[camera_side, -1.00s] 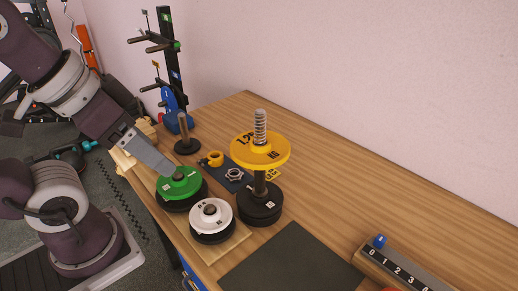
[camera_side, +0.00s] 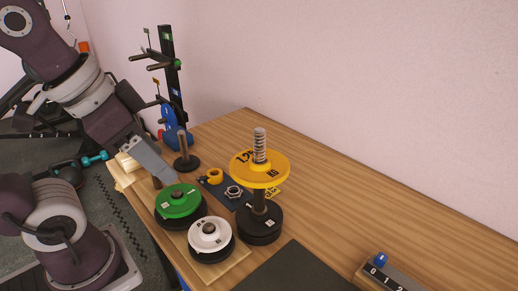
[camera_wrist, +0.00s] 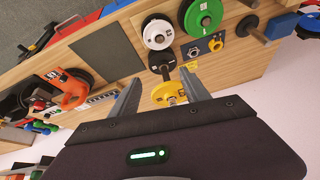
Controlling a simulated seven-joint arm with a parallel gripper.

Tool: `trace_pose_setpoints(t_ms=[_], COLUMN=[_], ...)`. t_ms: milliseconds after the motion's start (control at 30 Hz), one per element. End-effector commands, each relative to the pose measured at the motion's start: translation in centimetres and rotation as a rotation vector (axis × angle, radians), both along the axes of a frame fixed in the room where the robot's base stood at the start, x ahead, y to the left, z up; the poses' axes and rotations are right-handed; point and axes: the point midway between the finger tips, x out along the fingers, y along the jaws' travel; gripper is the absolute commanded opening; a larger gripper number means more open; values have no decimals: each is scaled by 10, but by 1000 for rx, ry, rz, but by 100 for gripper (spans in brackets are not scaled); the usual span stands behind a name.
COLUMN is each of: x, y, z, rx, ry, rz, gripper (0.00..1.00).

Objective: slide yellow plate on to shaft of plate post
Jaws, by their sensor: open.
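The yellow plate (camera_side: 270,174) is around the upright shaft (camera_side: 259,139) of the plate post in the side view. The ridged shaft top stands above it, and bare shaft shows between it and the black plates (camera_side: 259,226) at the bottom. What holds it at that height is unclear. My gripper (camera_side: 160,172) is left of the post, above and behind the green plate, apart from the yellow plate. In the wrist view my gripper (camera_wrist: 160,85) has its fingers apart and empty. The yellow plate (camera_wrist: 163,93) shows beyond them, partly hidden by my wrist.
A green plate (camera_side: 180,200) and a white plate (camera_side: 209,234) lie on black plates at the left front. A short post (camera_side: 183,150) and a pegged rack (camera_side: 168,70) stand behind. A number rail (camera_side: 385,275) is at right.

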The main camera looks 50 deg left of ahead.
Motion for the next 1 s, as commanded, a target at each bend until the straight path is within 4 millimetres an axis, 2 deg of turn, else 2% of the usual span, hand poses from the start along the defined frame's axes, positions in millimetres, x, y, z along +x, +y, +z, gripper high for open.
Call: trace_pose_setpoints(t_ms=[100,200,300,400,500,567,1000], x=[53,109,158,191,206,208,208], y=[-2,-5,-9,-12,-13,-13,-13], z=[29,41,38,28,21,19,-21], rx=[129,231,290,315,323,325,325], ry=[117,225,308,352,369,372,372], rz=[-322,-683,-1018,-1261,-1386,-1414,-1416], gripper=[55,55,55,55,55,55,55])
